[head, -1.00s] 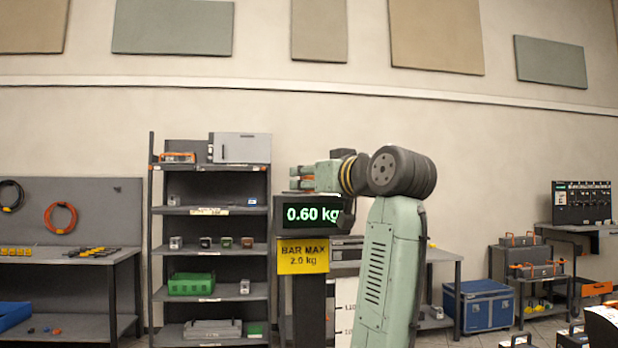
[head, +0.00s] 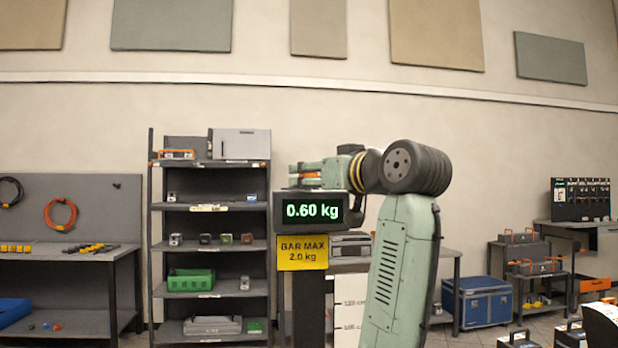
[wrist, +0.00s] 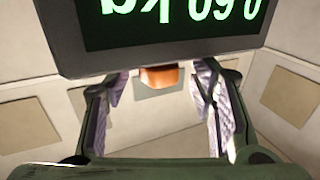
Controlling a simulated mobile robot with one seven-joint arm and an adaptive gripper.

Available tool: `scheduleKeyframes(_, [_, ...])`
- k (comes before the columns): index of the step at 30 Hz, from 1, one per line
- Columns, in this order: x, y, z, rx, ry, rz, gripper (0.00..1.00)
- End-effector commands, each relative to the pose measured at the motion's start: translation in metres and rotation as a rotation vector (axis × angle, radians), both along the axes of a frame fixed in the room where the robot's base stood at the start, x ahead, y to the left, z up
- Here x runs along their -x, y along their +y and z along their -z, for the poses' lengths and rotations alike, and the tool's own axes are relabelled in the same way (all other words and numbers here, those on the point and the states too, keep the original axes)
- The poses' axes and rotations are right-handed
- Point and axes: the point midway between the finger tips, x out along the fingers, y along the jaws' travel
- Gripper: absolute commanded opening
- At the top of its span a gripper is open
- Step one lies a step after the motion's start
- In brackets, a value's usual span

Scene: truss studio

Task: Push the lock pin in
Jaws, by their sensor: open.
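My gripper (wrist: 162,92) is open in the wrist view, its two ridged fingers apart, with nothing gripped. An orange block-like part (wrist: 162,76) shows between and beyond the fingertips, just below the display's edge; it may be the lock pin's head, but I cannot tell. The wrist view is upside down. Whether the pin is in or out cannot be seen.
A yellow sign (head: 303,253) reading BAR MAX 2.0 kg hangs under the display on a dark post. A grey shelf rack (head: 211,250) stands close on the left. A blue case (head: 477,302) and benches are on the right.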

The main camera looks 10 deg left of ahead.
Motion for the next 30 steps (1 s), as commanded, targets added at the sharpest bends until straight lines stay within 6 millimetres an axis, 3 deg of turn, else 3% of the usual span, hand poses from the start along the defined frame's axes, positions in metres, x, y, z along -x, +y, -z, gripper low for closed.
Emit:
scheduleKeyframes(6, [0.034,-0.036,0.000,0.000,-0.003,0.004,0.51])
scheduleKeyframes(13, [0.060,-0.061,0.000,0.000,-0.001,0.002,0.51])
scheduleKeyframes(30, [0.068,-0.069,0.000,0.001,0.001,0.001,0.51])
